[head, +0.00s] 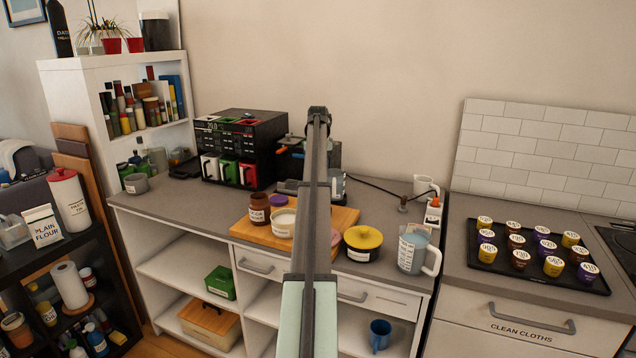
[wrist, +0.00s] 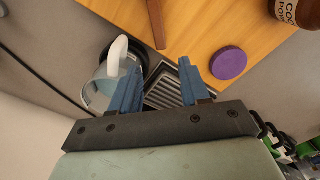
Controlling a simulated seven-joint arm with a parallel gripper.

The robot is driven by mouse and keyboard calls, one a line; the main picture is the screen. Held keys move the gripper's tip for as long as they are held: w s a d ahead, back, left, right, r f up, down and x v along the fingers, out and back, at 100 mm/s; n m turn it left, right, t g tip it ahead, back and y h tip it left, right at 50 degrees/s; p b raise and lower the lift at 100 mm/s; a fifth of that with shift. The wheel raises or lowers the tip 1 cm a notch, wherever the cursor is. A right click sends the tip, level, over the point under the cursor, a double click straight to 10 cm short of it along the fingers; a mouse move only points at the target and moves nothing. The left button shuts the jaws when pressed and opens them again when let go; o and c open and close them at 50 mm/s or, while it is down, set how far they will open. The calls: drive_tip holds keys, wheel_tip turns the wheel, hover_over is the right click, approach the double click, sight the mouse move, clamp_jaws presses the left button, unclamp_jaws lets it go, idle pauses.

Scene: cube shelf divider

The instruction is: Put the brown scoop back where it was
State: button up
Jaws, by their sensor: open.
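A brown, narrow, stick-like piece (wrist: 155,22) lies over the wooden board at the top of the wrist view. It may be the brown scoop's handle; its upper end is cut off by the frame. My gripper (wrist: 161,68) is open, with its two blue fingers apart and nothing between them. The fingers point toward the board's edge, just short of the brown piece. In the head view my arm hides the gripper and part of the board, and I cannot make out the scoop. A brown jar (head: 259,208) with a label stands on the board; it also shows in the wrist view (wrist: 295,12).
A purple lid (wrist: 229,63) lies on the wooden board (head: 346,217).

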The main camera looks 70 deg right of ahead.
drive_tip(key=shift+r, duration=1)
